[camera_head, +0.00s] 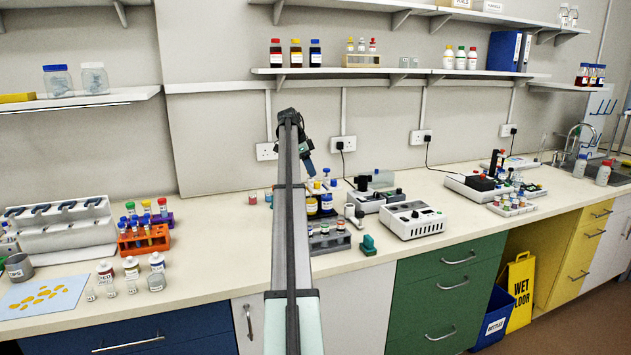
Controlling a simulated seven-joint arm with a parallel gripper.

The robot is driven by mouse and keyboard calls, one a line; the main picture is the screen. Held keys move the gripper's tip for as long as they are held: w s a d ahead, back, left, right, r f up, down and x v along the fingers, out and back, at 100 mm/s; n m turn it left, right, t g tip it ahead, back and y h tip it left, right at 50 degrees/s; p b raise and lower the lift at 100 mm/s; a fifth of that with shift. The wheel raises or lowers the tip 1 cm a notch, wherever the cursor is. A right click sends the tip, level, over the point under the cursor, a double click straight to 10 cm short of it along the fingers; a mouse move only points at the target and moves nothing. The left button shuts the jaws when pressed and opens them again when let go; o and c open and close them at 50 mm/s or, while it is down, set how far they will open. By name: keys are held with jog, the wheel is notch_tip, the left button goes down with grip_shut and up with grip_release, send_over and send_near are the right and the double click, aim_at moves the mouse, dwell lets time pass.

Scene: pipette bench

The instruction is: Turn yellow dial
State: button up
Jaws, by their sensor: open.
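My gripper (309,170) hangs above the bench, just right of my long arm, pointing down over a group of bottles. It is small and dark here; it is open, with nothing visible in it. I cannot make out a yellow dial for certain. Below the gripper stand bottles with yellow labels (326,204), partly hidden by my arm. To their right is a white device with dark controls on top (411,219). Another device (366,199) stands behind it with a dark block on it. The colours of their small knobs are too small to tell.
An orange tube rack (143,239) and a white pipette stand (62,228) are at left. A shelf (400,71) runs above.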

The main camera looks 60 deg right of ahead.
aim_at(316, 183)
jog(key=shift+x, duration=2.9)
jog(key=shift+r, duration=0.1)
jog(key=shift+c, duration=0.2)
grip_shut()
jog(key=n, duration=0.2)
jog(key=n+t+h, duration=0.1)
jog(key=n, duration=0.1)
jog(key=shift+s+a, duration=0.1)
jog(key=shift+a, duration=0.1)
jog(key=shift+n+t+h, duration=0.5)
jog(key=shift+n+t, duration=0.2)
jog(key=shift+n, duration=1.2)
